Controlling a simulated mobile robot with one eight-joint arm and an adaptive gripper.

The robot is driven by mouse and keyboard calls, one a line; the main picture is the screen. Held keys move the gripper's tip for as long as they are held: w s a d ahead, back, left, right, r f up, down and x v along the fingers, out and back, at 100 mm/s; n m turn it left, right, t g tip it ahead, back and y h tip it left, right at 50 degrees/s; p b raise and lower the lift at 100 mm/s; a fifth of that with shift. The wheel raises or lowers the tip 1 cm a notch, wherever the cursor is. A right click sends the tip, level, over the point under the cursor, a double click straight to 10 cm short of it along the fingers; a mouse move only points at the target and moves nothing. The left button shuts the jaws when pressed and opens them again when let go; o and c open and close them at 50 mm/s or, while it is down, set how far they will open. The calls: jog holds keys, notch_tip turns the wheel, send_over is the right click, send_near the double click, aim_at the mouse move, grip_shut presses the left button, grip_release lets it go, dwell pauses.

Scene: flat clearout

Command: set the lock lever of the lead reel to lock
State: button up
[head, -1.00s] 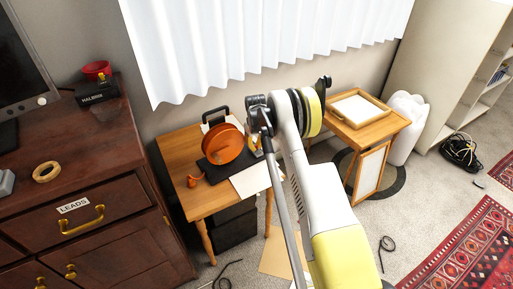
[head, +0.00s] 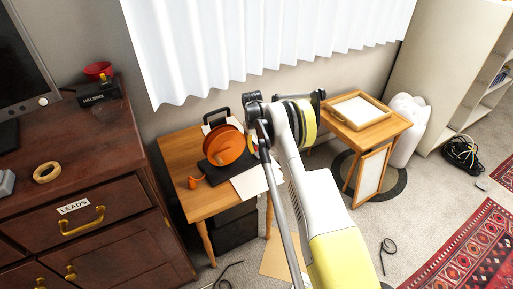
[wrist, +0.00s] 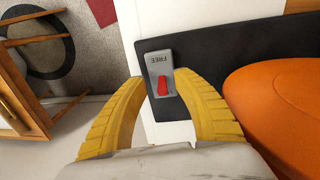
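The lead reel has an orange drum (head: 224,146) on a black base (head: 212,172), standing on a small wooden table. In the wrist view the orange drum (wrist: 280,110) fills the right side. Its lock lever (wrist: 162,87) is small and red, on a grey plate (wrist: 158,62) set in the black base. The plate's word FREE reads upside down, above the lever in the picture. My gripper (wrist: 160,82) is open, its yellow fingers on either side of the lever, with nothing clasped between them. Whether the fingertips touch the plate I cannot tell. In the head view my arm mostly hides the gripper.
White paper (head: 250,182) lies beside the reel on the small table (head: 178,150). A wooden side table with a tray (head: 388,112) stands to the right. A dark drawer cabinet (head: 100,190) is at the left. A cable (head: 388,246) lies on the carpet.

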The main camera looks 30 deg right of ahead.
jog(key=shift+r, duration=0.1)
notch_tip(320, 180, up, 12)
jog(key=a, duration=0.1)
jog(key=shift+s, duration=0.1)
dwell(0.5)
jog(key=s+a+r+t, duration=0.1)
jog(key=s+a+r, duration=0.35)
jog(key=r, duration=0.35)
jog(key=s+a+r+t, duration=0.1)
jog(key=s+a+r, duration=0.2)
jog(key=s+r, duration=0.3)
jog(key=s+a+r+t, duration=0.1)
jog(key=s+a+r, duration=0.3)
jog(key=r, duration=0.5)
jog(key=s+a+r+t, duration=0.1)
jog(key=s+a, duration=0.2)
jog(key=s, duration=0.4)
jog(key=s+a+r+t, duration=0.1)
jog(key=s+a+r, duration=0.15)
jog(key=s, duration=0.45)
jog(key=s+a+f+t, duration=0.1)
jog(key=s+f, duration=0.2)
jog(key=s, duration=0.2)
jog(key=s+a+f+m+y, duration=0.1)
jog(key=s+a+f, duration=0.1)
jog(key=s, duration=0.4)
jog(key=shift+s+a+f+t, duration=0.25)
jog(key=shift+a+f+t, duration=0.05)
jog(key=shift+f+t, duration=0.1)
